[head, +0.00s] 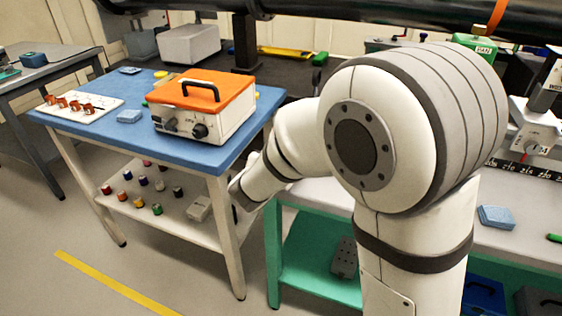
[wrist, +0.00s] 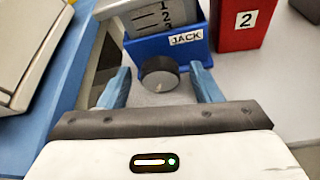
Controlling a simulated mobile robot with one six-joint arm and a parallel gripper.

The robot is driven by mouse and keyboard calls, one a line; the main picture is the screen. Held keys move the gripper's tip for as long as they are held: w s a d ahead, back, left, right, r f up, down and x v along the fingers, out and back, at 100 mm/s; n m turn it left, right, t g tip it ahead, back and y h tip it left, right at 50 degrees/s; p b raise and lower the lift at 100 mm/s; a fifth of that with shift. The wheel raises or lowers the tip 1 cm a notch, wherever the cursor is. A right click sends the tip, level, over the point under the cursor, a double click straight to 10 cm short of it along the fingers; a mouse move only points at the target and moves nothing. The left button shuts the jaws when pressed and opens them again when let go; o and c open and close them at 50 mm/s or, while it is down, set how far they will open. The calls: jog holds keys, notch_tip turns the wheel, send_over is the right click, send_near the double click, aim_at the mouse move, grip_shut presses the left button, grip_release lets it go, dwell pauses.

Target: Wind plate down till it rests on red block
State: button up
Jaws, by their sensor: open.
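In the wrist view a blue jack (wrist: 150,47) labelled JACK has a dark round knob (wrist: 160,80) on its near side. A grey scale face marked 1, 2, 3 rises above its blue body and looks tilted. A red block (wrist: 233,32) with a white label 2 stands just right of the jack. My gripper (wrist: 160,70) is open, with one blue finger on each side of the knob and a visible gap on both sides. The plate cannot be made out, nor whether it touches the red block. In the head view my arm hides gripper, jack and red block.
A blue-topped table (head: 95,115) at left holds an orange-lidded box (head: 200,112) and a white tray (head: 75,104). A green-framed bench (head: 320,230) stands at right, with a blue sponge (head: 496,216). Floor in front of the table is clear.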

jog(key=c, duration=1)
jog(key=shift+p, duration=0.4)
jog(key=shift+r+n+h+p, duration=0.2)
jog(key=shift+n+h+p, duration=0.15)
jog(key=shift+p, duration=0.4)
jog(key=n+h+p, duration=0.1)
jog(key=p, duration=0.2)
jog(key=shift+w+a+n, duration=0.1)
jog(key=shift+a+n, duration=0.05)
jog(key=shift+n, duration=0.2)
jog(key=n+g+h+p, duration=0.1)
jog(key=n+p, duration=0.1)
jog(key=p, duration=0.1)
jog(key=shift+a, duration=0.1)
jog(key=shift+f+n+h+p, duration=0.25)
jog(key=shift+n+h+p, duration=0.35)
jog(key=shift+p, duration=0.4)
jog(key=shift+w, duration=0.1)
